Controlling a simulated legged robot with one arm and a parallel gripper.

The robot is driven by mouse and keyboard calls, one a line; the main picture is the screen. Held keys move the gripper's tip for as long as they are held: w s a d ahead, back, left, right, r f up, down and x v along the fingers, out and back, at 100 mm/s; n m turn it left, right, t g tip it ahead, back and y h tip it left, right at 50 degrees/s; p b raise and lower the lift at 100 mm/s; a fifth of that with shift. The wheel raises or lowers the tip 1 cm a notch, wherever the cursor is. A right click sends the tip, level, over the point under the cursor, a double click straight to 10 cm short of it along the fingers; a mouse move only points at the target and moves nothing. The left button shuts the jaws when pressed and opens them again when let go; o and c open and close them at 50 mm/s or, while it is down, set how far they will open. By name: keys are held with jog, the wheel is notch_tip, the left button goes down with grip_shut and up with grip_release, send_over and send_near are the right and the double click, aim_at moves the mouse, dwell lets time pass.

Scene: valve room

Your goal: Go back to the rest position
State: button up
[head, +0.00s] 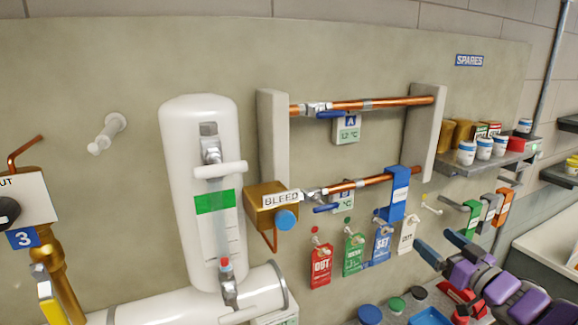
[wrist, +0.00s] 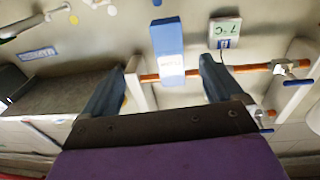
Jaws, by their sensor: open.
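My gripper (head: 436,247) comes in from the lower right of the head view, in front of the panel. Its two dark blue fingers are spread apart, with purple arm parts behind them. In the wrist view, my gripper (wrist: 163,66) shows both fingers apart with nothing held between them. Beyond the fingers, a blue tag (wrist: 167,45) hangs on the lower copper pipe (wrist: 245,69). In the head view the same blue tag (head: 397,196) is up and left of the fingers, apart from them.
Red, green, blue and white tags (head: 321,266) hang on pegs left of my gripper. A shelf (head: 485,160) with jars stands above it. Orange and green hanging tags (head: 503,206) are close on the right. Lidded jars (head: 370,314) stand below. A white tank (head: 205,255) is farther left.

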notch_tip(320, 180, down, 7)
jog(key=w+a+m+g+h+b, duration=0.1)
jog(key=w+m+g+h+b, duration=0.1)
jog(key=g+h+b, duration=0.3)
jog(key=s+a+f+m+g+h+b, duration=0.2)
jog(key=s+a+f+g+h+b, duration=0.15)
jog(key=s+f, duration=0.45)
jog(key=s+a+f+g+y+b, duration=0.1)
jog(key=s+a+f+g+b, duration=0.1)
jog(key=s+a, duration=0.5)
jog(key=s+a+f+g+y+b, duration=0.1)
jog(key=s+a+f+g, duration=0.4)
jog(key=s, duration=0.7)
jog(key=s+a+f+g+y+b, duration=0.1)
jog(key=s+a+f+g+b, duration=0.2)
jog(key=s+a+f, duration=0.3)
jog(key=s+a+g, duration=0.1)
jog(key=s+a, duration=0.1)
jog(key=s, duration=0.2)
jog(key=shift+a+f+n, duration=0.25)
jog(key=shift+a+n, duration=0.15)
